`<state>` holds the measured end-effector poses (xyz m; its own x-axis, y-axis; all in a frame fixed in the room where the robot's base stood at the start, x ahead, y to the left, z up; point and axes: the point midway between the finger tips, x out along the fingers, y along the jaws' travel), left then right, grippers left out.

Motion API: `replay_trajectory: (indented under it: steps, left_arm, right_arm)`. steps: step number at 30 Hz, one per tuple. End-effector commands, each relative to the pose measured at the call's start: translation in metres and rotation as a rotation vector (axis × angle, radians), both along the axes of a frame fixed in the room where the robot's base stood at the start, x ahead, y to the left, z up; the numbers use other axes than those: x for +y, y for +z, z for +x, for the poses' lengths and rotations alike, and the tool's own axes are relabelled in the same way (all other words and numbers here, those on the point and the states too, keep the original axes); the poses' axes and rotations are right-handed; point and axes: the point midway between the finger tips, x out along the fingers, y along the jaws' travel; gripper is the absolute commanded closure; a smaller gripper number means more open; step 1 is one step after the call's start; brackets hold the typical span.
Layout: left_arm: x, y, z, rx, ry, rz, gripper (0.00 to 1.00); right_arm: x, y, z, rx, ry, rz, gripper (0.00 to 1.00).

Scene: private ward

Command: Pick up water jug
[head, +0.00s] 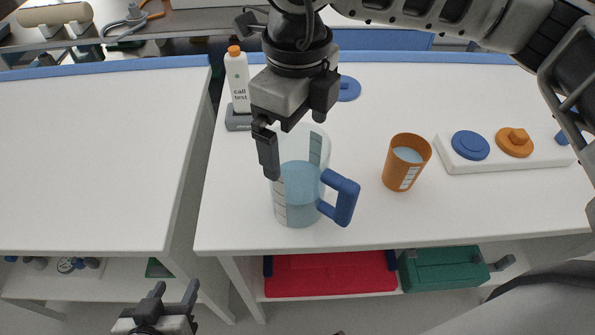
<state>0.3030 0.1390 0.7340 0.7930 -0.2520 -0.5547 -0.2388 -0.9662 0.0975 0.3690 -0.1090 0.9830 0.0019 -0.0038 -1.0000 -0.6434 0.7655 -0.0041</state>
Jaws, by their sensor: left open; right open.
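The water jug (297,195) is clear, with measuring marks, bluish water inside and a blue handle (342,197) on its right side. It stands upright on the white table. My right gripper (296,136) is open over the jug's top and hides part of its rim. I cannot tell whether its fingers touch the jug; the handle is outside them. My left gripper (174,294) is open and empty, low in front of the tables and away from the jug.
An orange cup (406,163) with liquid stands right of the jug. A white board with a blue disc (470,145) and orange knob (515,141) is farther right. A "call test" bottle (238,80) stands behind left. Red (330,275) and green (443,270) boxes are below. The left table (95,150) is clear.

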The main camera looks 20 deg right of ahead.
Motion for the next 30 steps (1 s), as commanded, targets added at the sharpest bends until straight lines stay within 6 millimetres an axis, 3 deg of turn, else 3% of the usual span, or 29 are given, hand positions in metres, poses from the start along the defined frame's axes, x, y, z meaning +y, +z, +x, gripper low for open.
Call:
replay_trajectory:
  steps: [6, 13, 14, 21, 22, 30]
  left_arm:
    - [0.0, -0.001, -0.001, 0.006, -0.001, 0.006, 0.51]
    - [0.001, -0.004, -0.001, 0.01, -0.003, 0.009, 0.51]
    - [0.001, -0.004, -0.001, 0.01, -0.003, 0.009, 0.51]
    - [0.001, -0.003, -0.001, 0.009, -0.003, 0.009, 0.51]
    - [0.001, -0.003, -0.001, 0.009, -0.003, 0.009, 0.51]
    - [0.001, 0.0, 0.0, 0.001, -0.003, 0.007, 0.51]
  right_arm:
    - [0.0, -0.023, -0.001, 0.001, 0.001, 0.001, 0.0]
    - [0.0, -0.025, -0.001, -0.001, 0.001, 0.001, 0.0]
    - [0.0, -0.025, -0.001, -0.001, 0.001, 0.001, 0.06]
    - [0.0, -0.025, 0.0, -0.001, 0.0, 0.001, 0.72]
    - [0.0, -0.024, 0.0, -0.004, 0.0, 0.002, 0.76]
    - [0.0, -0.022, 0.0, -0.004, 0.0, 0.002, 0.76]
